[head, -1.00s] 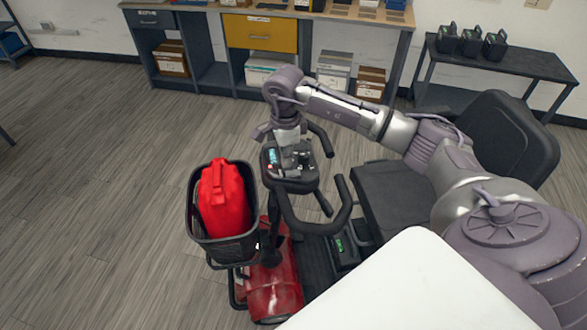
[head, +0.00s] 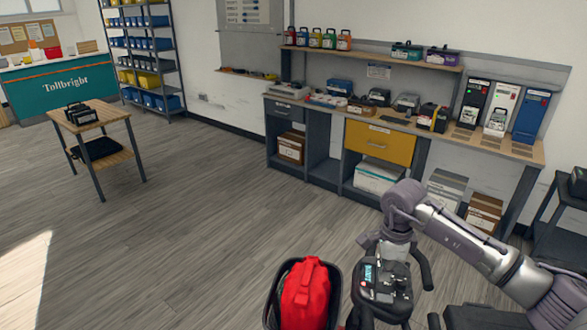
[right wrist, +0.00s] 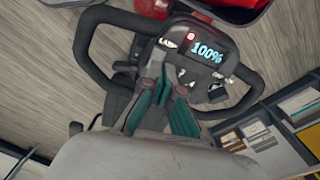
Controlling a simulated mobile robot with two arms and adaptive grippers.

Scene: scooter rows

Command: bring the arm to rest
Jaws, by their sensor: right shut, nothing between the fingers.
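My right arm reaches in from the right in the head view. Its gripper (head: 390,268) hangs down over the control console (head: 372,294) of a scooter. In the right wrist view the gripper (right wrist: 164,88) is shut and empty, with its fingers close together in front of the console (right wrist: 222,78). The console's display reads 100%, with a red light beside it. I cannot tell whether the fingertips touch the console. My left gripper is not in view.
A black basket (head: 334,304) with a red bag (head: 306,296) is at the scooter's front. Behind stands a workbench (head: 425,145) with a yellow drawer (head: 380,143). A small wooden table (head: 113,112) is at left. Open floor lies between.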

